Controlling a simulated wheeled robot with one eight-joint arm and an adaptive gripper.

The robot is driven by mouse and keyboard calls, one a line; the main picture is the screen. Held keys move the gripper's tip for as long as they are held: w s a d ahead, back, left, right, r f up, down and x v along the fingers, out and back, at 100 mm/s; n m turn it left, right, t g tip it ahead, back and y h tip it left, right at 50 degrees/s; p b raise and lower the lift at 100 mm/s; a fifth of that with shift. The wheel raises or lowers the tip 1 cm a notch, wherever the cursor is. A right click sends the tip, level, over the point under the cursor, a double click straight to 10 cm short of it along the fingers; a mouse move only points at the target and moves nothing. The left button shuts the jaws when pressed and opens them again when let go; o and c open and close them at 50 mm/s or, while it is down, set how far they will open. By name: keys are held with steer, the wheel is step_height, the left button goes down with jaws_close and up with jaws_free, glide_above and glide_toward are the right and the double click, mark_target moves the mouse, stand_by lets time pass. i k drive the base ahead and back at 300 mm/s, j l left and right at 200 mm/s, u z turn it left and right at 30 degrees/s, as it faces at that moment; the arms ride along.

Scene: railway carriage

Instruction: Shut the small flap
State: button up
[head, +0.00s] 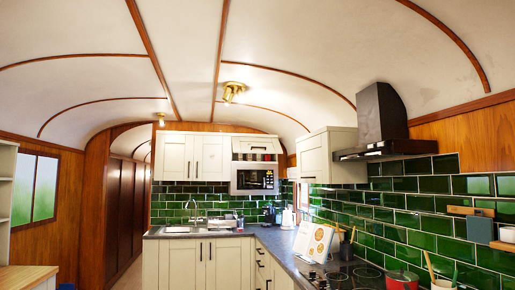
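The small flap (257,143) is a pale cream panel with a dark handle. It sits high on the back wall, directly above the microwave (255,180). A dark gap with small light shapes shows between the flap's lower edge and the microwave, so the flap looks partly raised, though it is small and far off. My gripper is not in view.
Closed cream wall cupboards (193,156) are left of the flap, and another wall cupboard (327,157) is to its right. An L-shaped dark worktop (283,250) runs below. A black hood (381,125) juts out at right. A passage opens at left.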

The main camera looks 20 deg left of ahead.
mark_target(257, 143)
steer(key=i+j+u, duration=0.85)
steer(key=i, duration=0.7)
steer(key=i+l+u, duration=0.25)
steer(key=i, duration=0.75)
steer(key=i+j, duration=0.1)
steer(key=i, duration=2)
steer(key=i+z, duration=0.1)
steer(key=i, duration=0.4)
steer(key=i+j+z, duration=0.1)
steer(key=i, duration=0.35)
steer(key=i+j+z, duration=0.1)
steer(key=i, duration=0.4)
steer(key=i+j+z, duration=0.15)
steer(key=i, duration=0.35)
steer(key=j, duration=0.1)
